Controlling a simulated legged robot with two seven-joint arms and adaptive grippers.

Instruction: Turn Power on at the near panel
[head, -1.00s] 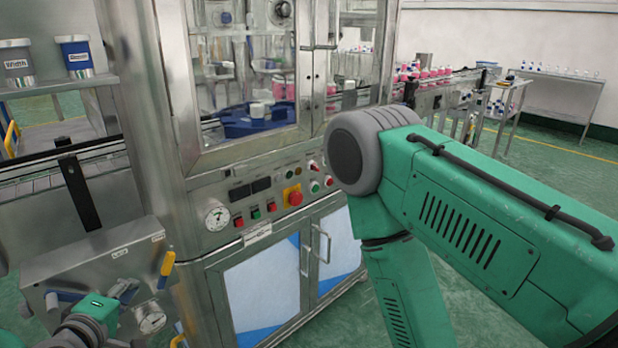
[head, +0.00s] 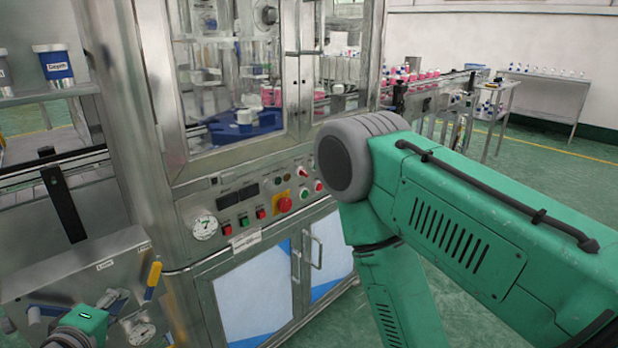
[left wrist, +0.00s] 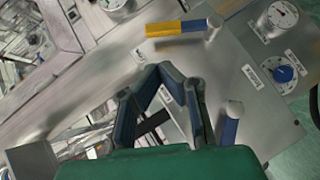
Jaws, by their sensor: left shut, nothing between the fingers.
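The machine's control panel (head: 260,200) spans the front below the glass doors. It carries a pressure gauge (head: 204,228), several small red and green buttons, a red emergency stop (head: 284,205) on a yellow plate, and small knobs at its right end. Its labels are too small to read. My right gripper is not in view.
The steel box (head: 60,275) at lower left has a yellow-handled valve (head: 153,278); a blue dial (left wrist: 284,74) shows in the left wrist view. My large green arm link covers the right side. A conveyor with pink bottles (head: 415,76) stands behind.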

